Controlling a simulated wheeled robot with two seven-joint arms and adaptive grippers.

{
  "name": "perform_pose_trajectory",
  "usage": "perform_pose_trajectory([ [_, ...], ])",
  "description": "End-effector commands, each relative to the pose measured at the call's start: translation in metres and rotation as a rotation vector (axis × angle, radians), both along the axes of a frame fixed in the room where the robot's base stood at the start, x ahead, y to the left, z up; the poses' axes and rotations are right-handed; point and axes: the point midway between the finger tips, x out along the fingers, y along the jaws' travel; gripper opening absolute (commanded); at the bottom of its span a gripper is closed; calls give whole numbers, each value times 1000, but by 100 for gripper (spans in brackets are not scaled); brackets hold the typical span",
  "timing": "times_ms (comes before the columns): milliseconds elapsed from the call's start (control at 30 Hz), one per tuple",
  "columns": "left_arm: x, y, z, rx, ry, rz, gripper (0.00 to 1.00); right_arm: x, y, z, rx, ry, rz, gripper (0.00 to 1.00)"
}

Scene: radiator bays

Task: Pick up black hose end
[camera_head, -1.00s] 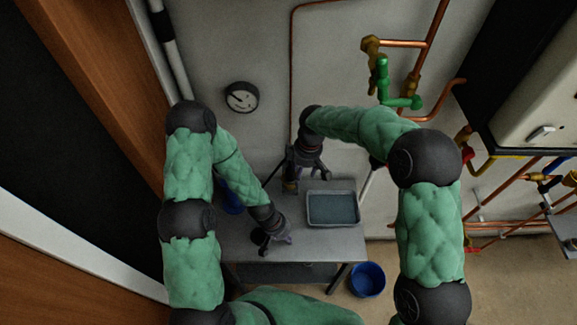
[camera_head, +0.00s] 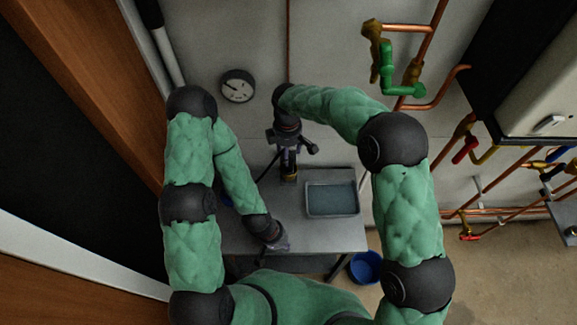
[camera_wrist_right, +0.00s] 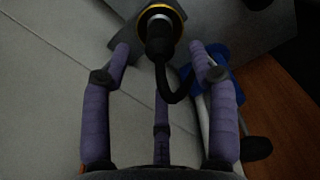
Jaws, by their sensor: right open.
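In the right wrist view the black hose end (camera_wrist_right: 159,39) stands at a round fitting with a brass-yellow ring (camera_wrist_right: 161,9). Its black hose curves down and to the right. My right gripper (camera_wrist_right: 160,50) is open, with purple-grey fingers on either side of the hose end and visible gaps to it. In the head view my right gripper (camera_head: 290,148) is over the back of the grey bench (camera_head: 240,235), above a brass piece (camera_head: 289,178); it partly hides the hose. My left gripper (camera_head: 275,238) is low over the bench's front; its fingers are too unclear to judge.
A grey tray (camera_head: 332,212) sits on the bench right of my right gripper. A blue bucket (camera_head: 366,267) is on the floor. A round gauge (camera_head: 237,86) and copper pipes (camera_head: 420,50) are on the wall. A boiler (camera_head: 535,85) hangs at right.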

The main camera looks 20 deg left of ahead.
Motion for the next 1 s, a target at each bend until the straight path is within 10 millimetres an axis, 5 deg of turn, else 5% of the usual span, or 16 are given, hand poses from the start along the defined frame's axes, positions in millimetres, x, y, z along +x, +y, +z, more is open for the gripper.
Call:
perform_pose_trajectory([
  [233, 0, 0, 4, 0, 0, 0, 0, -2, -3, -35, -1, 3, -1, 59],
  [567, 0, 0, 4, 0, 0, 0, 0, -1, -3, -41, 0, 1, -1, 59],
  [800, 0, 0, 4, 0, 0, 0, 0, -1, -3, -41, 0, 1, -1, 0],
  [1000, 0, 0, 4, 0, 0, 0, 0, -1, -2, -41, 0, 1, -1, 0],
])
